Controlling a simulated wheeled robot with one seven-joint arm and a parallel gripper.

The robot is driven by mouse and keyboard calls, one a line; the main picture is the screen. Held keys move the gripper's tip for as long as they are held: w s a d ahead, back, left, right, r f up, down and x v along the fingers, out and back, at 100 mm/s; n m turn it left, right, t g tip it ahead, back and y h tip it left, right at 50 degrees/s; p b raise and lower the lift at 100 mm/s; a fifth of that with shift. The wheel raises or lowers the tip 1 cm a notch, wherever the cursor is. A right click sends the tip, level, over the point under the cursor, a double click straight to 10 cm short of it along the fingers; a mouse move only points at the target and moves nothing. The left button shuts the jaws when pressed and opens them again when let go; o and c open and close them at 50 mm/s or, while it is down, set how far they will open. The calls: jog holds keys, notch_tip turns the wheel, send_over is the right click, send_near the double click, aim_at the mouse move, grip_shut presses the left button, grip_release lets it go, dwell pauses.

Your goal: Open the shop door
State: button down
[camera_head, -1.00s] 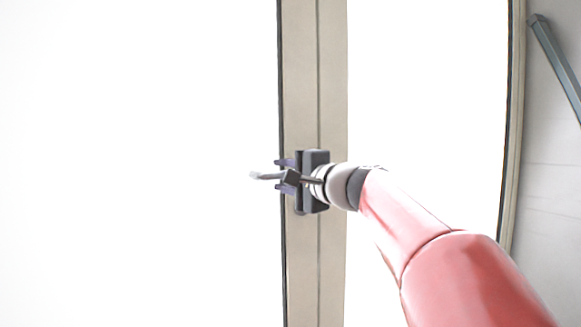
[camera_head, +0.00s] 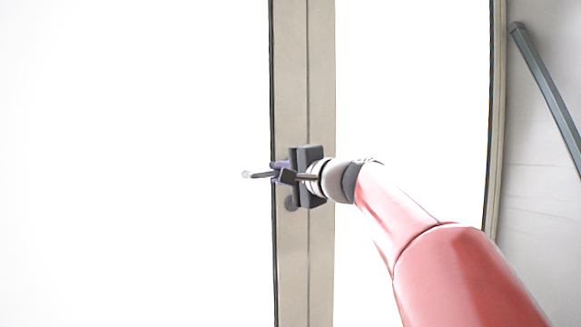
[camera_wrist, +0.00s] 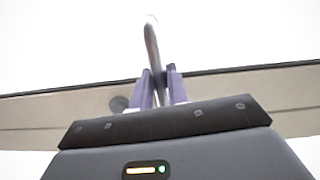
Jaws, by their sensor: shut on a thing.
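The shop door has a beige frame stile (camera_head: 291,70) with bright white glass on both sides. My gripper (camera_head: 280,172) is at the stile, at mid height in the head view. Its fingers are shut on the door handle (camera_head: 258,175), a grey lever whose end sticks out to the left. In the wrist view the two purple fingers (camera_wrist: 158,85) stand on either side of the handle bar (camera_wrist: 152,45). A round lock plate (camera_head: 291,203) shows just below my gripper. Where the handle meets the door is hidden by my gripper.
A second beige frame post (camera_head: 497,120) stands to the right, beside a pale wall (camera_head: 535,220). A grey slanted bar (camera_head: 546,85) is on that wall. The glass areas are blown out white, so nothing behind them can be told.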

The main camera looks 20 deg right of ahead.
aim_at(289, 190)
jog(key=shift+w+d+f+n+b, duration=0.15)
jog(key=shift+w+f+n+b, duration=0.15)
jog(key=shift+f+b, duration=0.15)
jog(key=f+n+b, duration=0.1)
jog(key=n+b, duration=0.1)
jog(key=d+f+n+h+b, duration=0.1)
jog(key=n+b, duration=0.1)
jog(key=b, duration=0.1)
jog(key=shift+d+f+n+g, duration=0.1)
jog(key=shift+f+n+g, duration=0.25)
jog(key=shift+n+g, duration=0.05)
jog(key=shift+b, duration=0.3)
jog(key=shift+s+d+f, duration=0.1)
